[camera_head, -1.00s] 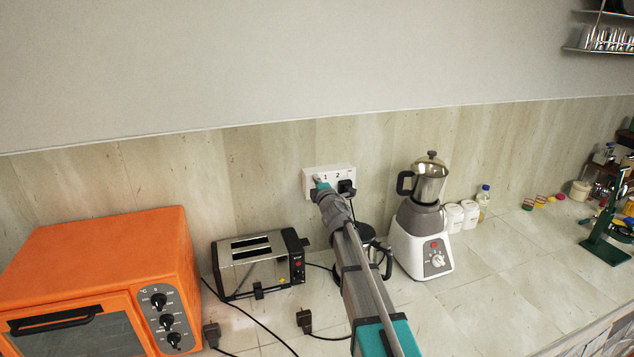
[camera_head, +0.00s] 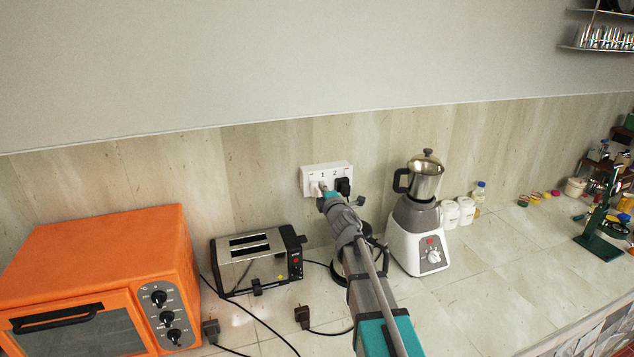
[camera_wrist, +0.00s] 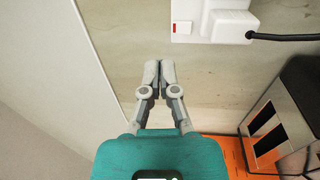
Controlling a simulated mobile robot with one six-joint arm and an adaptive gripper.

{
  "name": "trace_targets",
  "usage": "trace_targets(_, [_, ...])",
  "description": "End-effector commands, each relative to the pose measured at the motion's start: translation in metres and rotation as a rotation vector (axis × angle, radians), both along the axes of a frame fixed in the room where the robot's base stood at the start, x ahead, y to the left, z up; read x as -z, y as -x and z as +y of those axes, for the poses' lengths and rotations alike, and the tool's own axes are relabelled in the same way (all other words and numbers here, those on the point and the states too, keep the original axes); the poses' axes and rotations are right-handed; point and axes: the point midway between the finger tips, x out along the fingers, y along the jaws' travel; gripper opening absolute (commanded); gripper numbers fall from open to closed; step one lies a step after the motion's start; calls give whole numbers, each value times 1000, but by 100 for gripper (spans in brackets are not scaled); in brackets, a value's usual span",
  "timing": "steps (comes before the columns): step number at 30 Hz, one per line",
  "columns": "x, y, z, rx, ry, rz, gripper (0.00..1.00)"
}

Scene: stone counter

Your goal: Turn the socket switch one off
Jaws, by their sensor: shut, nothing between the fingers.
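The white double socket (camera_head: 311,171) is on the wall, marked 1 and 2. In the wrist view, the near end of its plate (camera_wrist: 184,9) shows a small switch with a red mark (camera_wrist: 183,27). Beside the switch sits a white block (camera_wrist: 228,26) with a dark cable. A black plug (camera_head: 343,187) is at the side marked 2 in the head view. My gripper (camera_wrist: 159,66) is shut and empty, its fingertips pointing toward the wall just off the plate's end, apart from the switch in the wrist picture. In the head view it covers part of the socket's lower edge.
A toaster (camera_head: 250,262) and orange oven (camera_head: 95,250) stand left of the arm. A blender (camera_head: 418,235) stands right. A dark-handled jug behind the arm is partly hidden. Loose plugs (camera_head: 304,316) and cables lie on the counter. The wall above the socket is clear.

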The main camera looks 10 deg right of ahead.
Motion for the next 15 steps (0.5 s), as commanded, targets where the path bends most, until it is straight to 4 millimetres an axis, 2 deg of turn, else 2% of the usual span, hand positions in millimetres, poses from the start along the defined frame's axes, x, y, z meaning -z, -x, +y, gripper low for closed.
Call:
trace_targets(1, [-2, 14, -2, 0, 0, 0, 0])
trace_targets(6, [-5, 37, -6, 0, 1, 0, 0])
trace_targets(15, [-7, 53, -10, -1, -1, 0, 0])
